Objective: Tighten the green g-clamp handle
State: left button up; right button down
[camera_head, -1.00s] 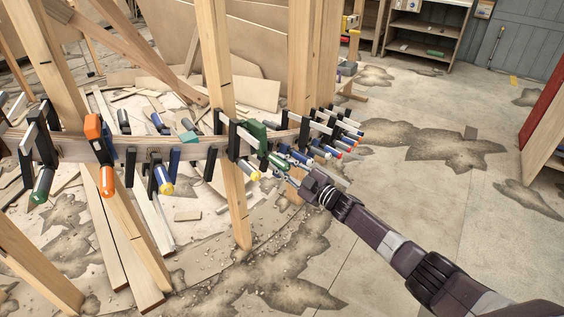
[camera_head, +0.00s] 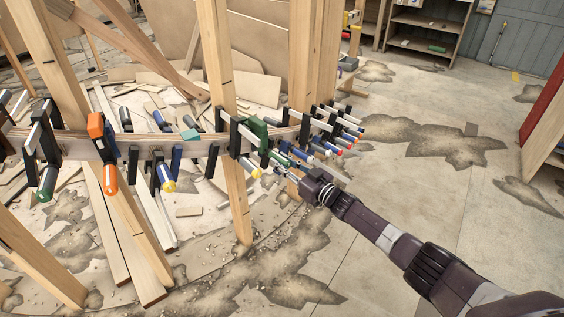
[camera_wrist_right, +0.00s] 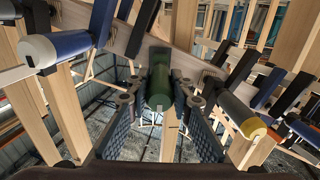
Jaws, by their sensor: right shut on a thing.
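The green g-clamp (camera_head: 258,129) is fixed on the curved wooden stringer (camera_head: 84,144), right of the middle upright post. Its green handle (camera_wrist_right: 158,86) is in the middle of the right wrist view, pointing towards the camera. My right gripper (camera_head: 284,169) reaches in from the lower right in the head view. In the wrist view the two fingers of my right gripper (camera_wrist_right: 160,115) lie on either side of the handle and are shut on it. The fingers partly hide the handle in the head view. My left gripper is not in view.
Clamps crowd the handle: a yellow-ended clamp handle (camera_wrist_right: 243,117) is close on the right in the wrist view, and a blue and white one (camera_wrist_right: 57,48) is at upper left. An orange clamp (camera_head: 97,128) hangs further left. Open floor (camera_head: 400,215) lies to the right.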

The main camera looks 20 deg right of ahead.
dwell(0.5)
jog(key=c, duration=1.7)
grip_release()
jog(key=v, duration=1.2)
jog(key=shift+d, duration=0.1)
